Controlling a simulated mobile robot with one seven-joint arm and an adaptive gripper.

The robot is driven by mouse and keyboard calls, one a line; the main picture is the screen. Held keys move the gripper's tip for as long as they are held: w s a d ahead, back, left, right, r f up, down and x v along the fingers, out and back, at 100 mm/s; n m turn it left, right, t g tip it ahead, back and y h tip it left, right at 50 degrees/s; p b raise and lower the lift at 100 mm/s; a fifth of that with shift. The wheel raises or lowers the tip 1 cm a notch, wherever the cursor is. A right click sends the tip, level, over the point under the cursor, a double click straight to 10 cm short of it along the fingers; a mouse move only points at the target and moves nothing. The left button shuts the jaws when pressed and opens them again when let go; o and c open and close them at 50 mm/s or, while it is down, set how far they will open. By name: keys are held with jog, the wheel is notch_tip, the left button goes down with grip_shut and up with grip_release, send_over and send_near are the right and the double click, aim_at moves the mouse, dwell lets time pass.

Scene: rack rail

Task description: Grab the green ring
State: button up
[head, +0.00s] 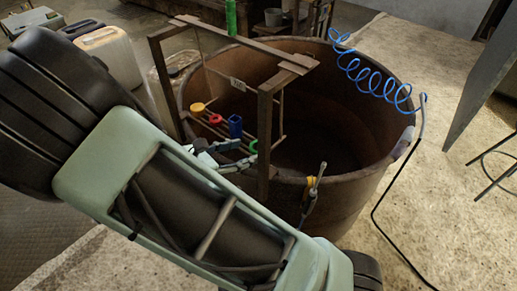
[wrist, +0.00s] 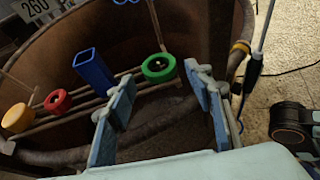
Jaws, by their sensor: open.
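The green ring (wrist: 158,67) is at the upper middle of the wrist view, at the right end of a row of objects on the rack's rails. It also shows in the head view (head: 253,146), partly cut off by the rack's front post. My gripper (wrist: 165,95) is open and empty; its two blue-padded fingers stand apart, with the ring beyond and between them in the picture. The gripper also shows in the head view (head: 238,160), close to the ring. I see no contact between fingers and ring.
A blue box-like holder (wrist: 94,70), a red ring (wrist: 57,101) and a yellow piece (wrist: 17,117) sit left of the green ring. A brown rack frame (head: 264,140) stands against a large rusty tub (head: 350,200). A blue coiled hose (head: 372,77) hangs over the tub's far rim.

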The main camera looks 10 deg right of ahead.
aim_at(253, 150)
jog(key=b+x, duration=0.1)
jog(key=x, duration=0.3)
jog(key=shift+f+b, duration=0.15)
jog(key=shift+b, duration=0.15)
jog(key=shift+w+d+f, duration=0.1)
jog(key=shift+w+d, duration=0.2)
jog(key=shift+d, duration=0.1)
jog(key=shift+c, duration=0.7)
jog(key=c, duration=0.8)
